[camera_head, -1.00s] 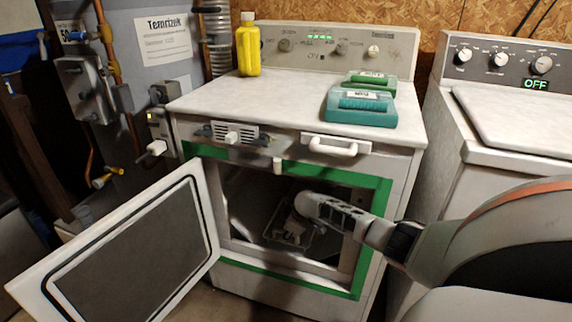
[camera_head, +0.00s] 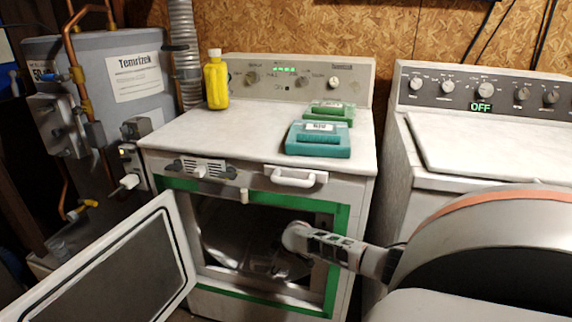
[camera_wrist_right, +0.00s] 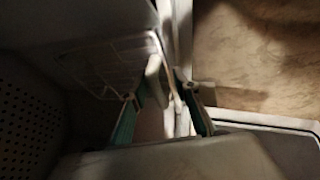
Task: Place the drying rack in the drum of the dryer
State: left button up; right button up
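The dryer (camera_head: 255,140) stands in the middle of the head view, its door (camera_head: 105,270) swung open to the left. A green frame edges its opening, and the drum (camera_head: 225,235) inside is dark. My right gripper reaches into the opening, its fingers lost in shadow in the head view. In the right wrist view, the two fingers of the right gripper (camera_wrist_right: 172,95) show with a narrow gap and a pale strip between them. The drying rack (camera_wrist_right: 115,65), a pale wire frame, shows just left of the fingers. Whether the fingers grip it is unclear. My left gripper is out of view.
A yellow bottle (camera_head: 216,82) and two boxes, one teal (camera_head: 318,146) and one green (camera_head: 330,110), stand on the dryer. A washer (camera_head: 490,150) with an OFF display stands close on the right. A grey tank with pipes (camera_head: 95,80) is at left.

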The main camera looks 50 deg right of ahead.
pick_arm(q)
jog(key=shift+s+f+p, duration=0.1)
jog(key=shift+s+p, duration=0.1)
jog(key=shift+p, duration=0.35)
pick_arm(e)
jog(key=s, duration=0.4)
jog(key=shift+s+a, duration=0.15)
jog(key=shift+a, duration=0.2)
